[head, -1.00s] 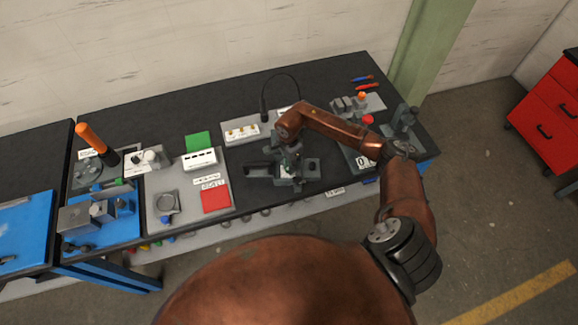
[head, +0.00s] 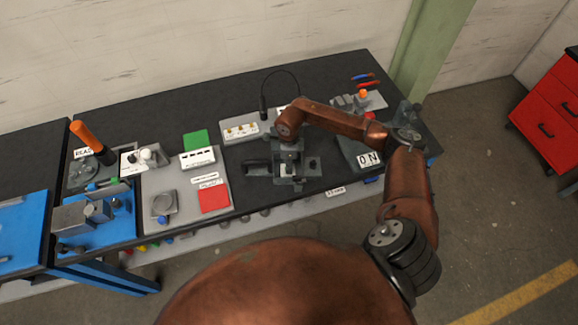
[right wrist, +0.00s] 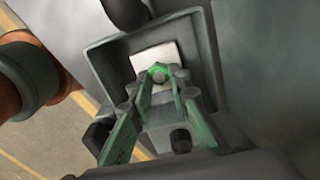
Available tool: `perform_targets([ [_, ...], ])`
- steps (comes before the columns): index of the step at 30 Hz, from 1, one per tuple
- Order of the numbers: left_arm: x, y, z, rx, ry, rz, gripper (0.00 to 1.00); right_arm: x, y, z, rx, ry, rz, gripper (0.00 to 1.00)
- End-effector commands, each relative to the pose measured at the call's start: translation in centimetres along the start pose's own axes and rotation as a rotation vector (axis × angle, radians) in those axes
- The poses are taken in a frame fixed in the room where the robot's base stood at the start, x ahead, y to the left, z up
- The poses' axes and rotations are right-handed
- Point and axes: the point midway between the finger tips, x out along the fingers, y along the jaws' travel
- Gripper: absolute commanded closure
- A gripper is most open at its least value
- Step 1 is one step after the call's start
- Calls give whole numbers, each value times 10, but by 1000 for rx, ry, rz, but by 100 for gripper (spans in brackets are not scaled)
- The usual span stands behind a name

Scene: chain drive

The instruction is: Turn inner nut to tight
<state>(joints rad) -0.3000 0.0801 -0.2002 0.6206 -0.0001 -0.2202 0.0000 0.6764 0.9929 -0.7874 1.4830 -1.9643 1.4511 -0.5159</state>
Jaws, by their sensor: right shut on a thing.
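In the right wrist view, my right gripper (right wrist: 160,88) has its green-tinted fingers closed around a small greenish nut (right wrist: 158,72). The nut sits against a pale square plate (right wrist: 150,55) inside a dark grey housing (right wrist: 100,62). In the head view, my right gripper (head: 288,158) points down over the dark grey fixture (head: 262,168) at the middle of the bench; the nut is hidden there by the gripper and fixture. I cannot tell how tight the nut is. My left gripper is not in view.
The black bench (head: 225,105) holds a red square (head: 214,199), a green square (head: 195,140), a tray with brass pieces (head: 241,131) and an orange-handled tool (head: 88,138). An "ON" sign (head: 369,159) stands right of the fixture. The bench's back strip is mostly clear.

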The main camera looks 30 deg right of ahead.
Motion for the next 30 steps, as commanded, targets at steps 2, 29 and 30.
perform_targets([
  [2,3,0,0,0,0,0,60,0,-1,0,66,0,-2,100],
  [29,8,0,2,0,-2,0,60,-2,1,1,398,-2,-2,100],
  [30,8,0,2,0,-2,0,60,-2,0,1,397,-2,-2,100],
])
